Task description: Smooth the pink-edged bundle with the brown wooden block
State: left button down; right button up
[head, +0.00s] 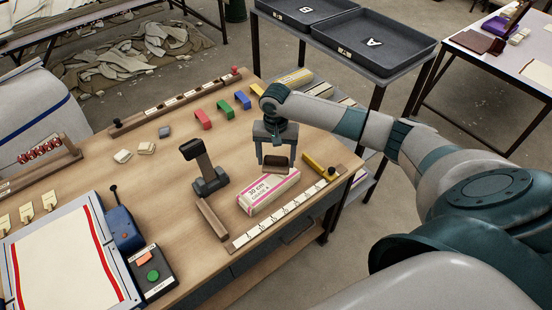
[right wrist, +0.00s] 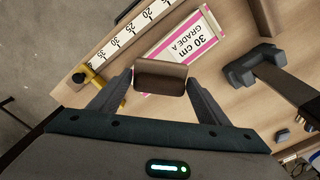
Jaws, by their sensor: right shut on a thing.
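The pink-edged bundle (head: 268,192), cream with a label reading "30 cm GRADE A", lies on the table beside the measuring strip. It also shows in the right wrist view (right wrist: 184,40). My right gripper (head: 275,166) is shut on the brown wooden block (head: 275,170) just over the far end of the bundle. In the right wrist view the block (right wrist: 160,77) sits between the two fingers and covers part of the bundle. I cannot tell whether the block touches the cloth. My left gripper is not in view.
A white ruler strip (head: 285,213) with a yellow slider (head: 319,166) runs along the table's right edge. A dark upright stand (head: 204,168) and a wooden bar (head: 212,218) are left of the bundle. Coloured arches, including a red one (head: 203,119), stand behind.

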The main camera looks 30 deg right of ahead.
jog(key=shift+r, duration=1.5)
